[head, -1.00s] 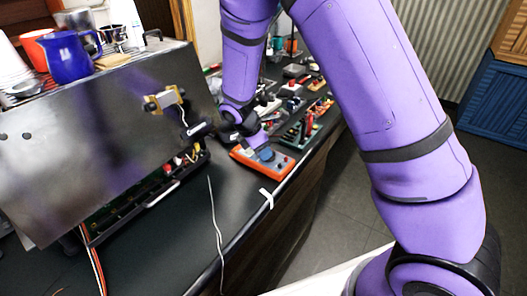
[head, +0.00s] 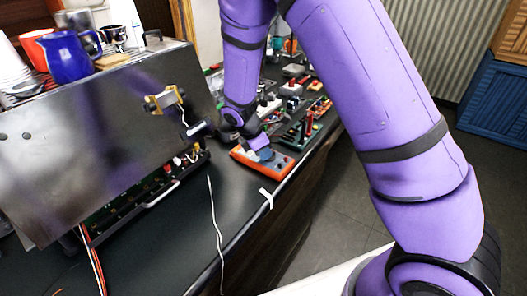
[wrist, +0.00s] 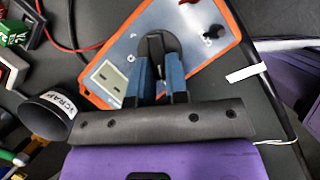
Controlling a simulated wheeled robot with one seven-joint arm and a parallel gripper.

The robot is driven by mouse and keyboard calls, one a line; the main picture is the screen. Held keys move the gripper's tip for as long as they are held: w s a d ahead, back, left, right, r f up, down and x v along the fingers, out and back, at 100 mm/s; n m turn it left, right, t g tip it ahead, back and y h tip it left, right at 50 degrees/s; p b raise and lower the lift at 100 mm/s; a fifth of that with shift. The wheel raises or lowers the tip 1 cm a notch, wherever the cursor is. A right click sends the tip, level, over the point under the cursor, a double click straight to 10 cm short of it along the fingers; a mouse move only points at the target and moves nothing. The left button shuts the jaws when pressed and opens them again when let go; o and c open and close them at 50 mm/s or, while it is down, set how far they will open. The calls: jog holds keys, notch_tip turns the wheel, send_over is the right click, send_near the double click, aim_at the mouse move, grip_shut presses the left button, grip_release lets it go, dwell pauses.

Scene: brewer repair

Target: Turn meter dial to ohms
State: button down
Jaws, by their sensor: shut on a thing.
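The meter (wrist: 202,18) is an orange-rimmed box with a light grey face, lying on the dark counter. The dial's markings cannot be read. In the head view the meter (head: 283,164) sits near the counter's front edge, and my gripper (head: 262,150) reaches down onto it.
A metal brewer (head: 90,130) with an open underside stands at left, cups and a blue pitcher (head: 66,57) on top. A black cup labelled SCRAP (wrist: 45,117) is near my gripper. Tools and parts crowd the counter behind. A white tag (wrist: 246,72) lies beside the meter.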

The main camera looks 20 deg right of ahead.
jog(key=m, duration=0.2)
jog(key=m+g, duration=0.1)
jog(key=m, duration=0.1)
jog(key=shift+w+g, duration=0.3)
jog(key=shift+w, duration=0.05)
jog(key=m, duration=0.1)
jog(key=m+g, duration=0.1)
jog(key=m, duration=0.1)
jog(key=m+y, duration=0.1)
jog(key=shift+w+d+m, duration=0.25)
jog(key=shift+w+m, duration=0.05)
jog(key=m, duration=0.2)
jog(key=m+g+y, duration=0.1)
jog(key=shift+w+d+m, duration=0.15)
jog(key=shift+d+m, duration=0.05)
jog(key=shift+m, duration=0.2)
jog(key=m, duration=0.1)
jog(key=m+y, duration=0.1)
jog(key=m, duration=0.1)
jog(key=m+g+y, duration=0.1)
jog(key=shift+d+m, duration=0.3)
jog(key=shift+m, duration=0.1)
jog(key=c, duration=1.1)
grip_release()
jog(key=shift+w, duration=0.1)
